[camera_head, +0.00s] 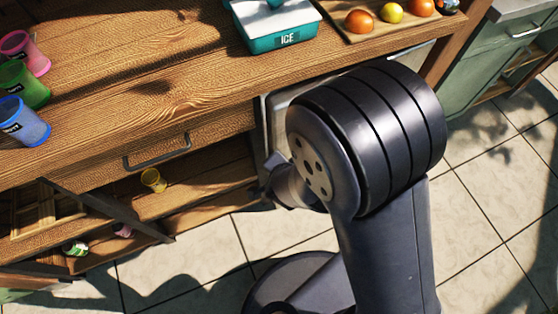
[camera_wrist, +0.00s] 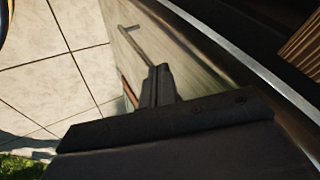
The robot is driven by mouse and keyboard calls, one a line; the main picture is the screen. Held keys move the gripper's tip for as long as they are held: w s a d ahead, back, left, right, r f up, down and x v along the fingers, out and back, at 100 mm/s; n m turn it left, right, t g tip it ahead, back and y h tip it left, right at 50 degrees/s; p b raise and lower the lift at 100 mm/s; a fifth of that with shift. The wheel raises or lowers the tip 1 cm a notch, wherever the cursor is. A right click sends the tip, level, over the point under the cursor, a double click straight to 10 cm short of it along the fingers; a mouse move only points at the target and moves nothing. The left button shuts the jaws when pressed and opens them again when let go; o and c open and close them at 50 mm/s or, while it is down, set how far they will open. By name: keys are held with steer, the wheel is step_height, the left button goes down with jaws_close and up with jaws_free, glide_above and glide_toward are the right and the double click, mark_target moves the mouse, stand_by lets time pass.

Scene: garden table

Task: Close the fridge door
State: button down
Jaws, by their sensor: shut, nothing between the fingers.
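In the head view a grey metal edge of the fridge (camera_head: 273,122) shows under the wooden table, left of my arm. My arm covers most of the fridge and its door, so I cannot tell how far the door stands open. A bright metal strip (camera_wrist: 235,62) edging a dark surface runs diagonally to the right of the fingers. It may belong to the fridge; I cannot tell whether the gripper touches it.
A teal ice box (camera_head: 275,28) and a fruit board (camera_head: 340,28) stand on the wooden table (camera_head: 130,95). Coloured cups (camera_head: 25,85) stand at its left. A yellow cup (camera_head: 153,180) sits on the shelf below. A green cabinet (camera_head: 478,70) stands right. Tiled floor (camera_head: 490,200) is clear at right.

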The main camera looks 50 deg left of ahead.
steer(key=a+p+v, duration=0.1)
steer(key=p+v, duration=0.3)
steer(key=v, duration=0.5)
steer(key=w+f+m+g+y+b, duration=0.1)
steer(key=w+f+m+g+b, duration=0.3)
steer(key=w+m+b, duration=0.45)
steer(key=w+d+r+m+g+y+b, duration=0.2)
steer(key=w+d+r+m+g+b, duration=0.25)
steer(key=w+d+b, duration=0.35)
steer(key=s+a+f+m+b, duration=0.1)
steer(key=s+a+f+b, duration=0.1)
steer(key=s+a+f, duration=0.4)
steer(key=a+f, duration=0.1)
steer(key=a, duration=0.2)
steer(key=shift+s+a, duration=0.15)
steer(key=shift+a, duration=0.15)
